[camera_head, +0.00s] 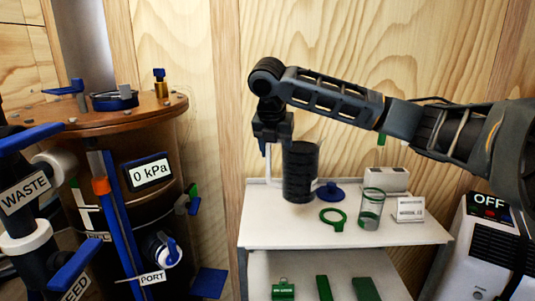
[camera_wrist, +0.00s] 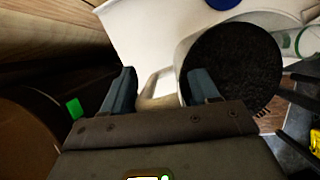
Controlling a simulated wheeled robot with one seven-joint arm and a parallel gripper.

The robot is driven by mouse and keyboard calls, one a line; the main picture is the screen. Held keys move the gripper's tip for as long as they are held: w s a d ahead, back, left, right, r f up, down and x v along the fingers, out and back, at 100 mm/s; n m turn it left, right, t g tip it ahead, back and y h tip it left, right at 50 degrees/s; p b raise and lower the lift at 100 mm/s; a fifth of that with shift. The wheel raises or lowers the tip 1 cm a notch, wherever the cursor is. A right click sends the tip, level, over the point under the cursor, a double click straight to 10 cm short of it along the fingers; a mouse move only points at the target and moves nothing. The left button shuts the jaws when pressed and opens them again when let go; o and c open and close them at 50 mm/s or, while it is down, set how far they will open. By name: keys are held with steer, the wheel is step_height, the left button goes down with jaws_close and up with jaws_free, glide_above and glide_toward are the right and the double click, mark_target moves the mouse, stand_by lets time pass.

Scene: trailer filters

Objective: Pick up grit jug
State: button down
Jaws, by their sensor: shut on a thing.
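The grit jug (camera_head: 300,172) is a dark, ribbed-looking cylinder, upright at the left of the white cart's top. In the wrist view the jug (camera_wrist: 235,70) shows from above, full of black grit, with a pale handle at its left side. My gripper (camera_head: 271,148) is beside the jug's left side, pointing down. In the wrist view my gripper (camera_wrist: 163,88) has one finger on each side of the handle and is shut on it. Whether the jug's base touches the cart top cannot be told.
The white cart top (camera_head: 275,233) also holds a blue lid (camera_head: 331,193), a green ring (camera_head: 333,217), a clear cup (camera_head: 371,208) and a small white box (camera_head: 387,179). A brown tank (camera_head: 150,125) with blue valve handles stands to the left. A white machine (camera_head: 490,245) is at right.

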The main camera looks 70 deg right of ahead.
mark_target(306, 134)
steer(key=shift+s+d+r, duration=0.2)
steer(key=shift+s+r, duration=0.55)
steer(key=shift+s, duration=0.45)
steer(key=shift+s+d+r, duration=0.15)
steer(key=shift+s+r, duration=0.55)
steer(key=shift+s, duration=0.45)
steer(key=shift+s+d+r, duration=0.2)
steer(key=shift+s+r, duration=0.55)
steer(key=shift+s, duration=0.45)
steer(key=shift+s+r, duration=0.1)
steer(key=shift+s, duration=0.05)
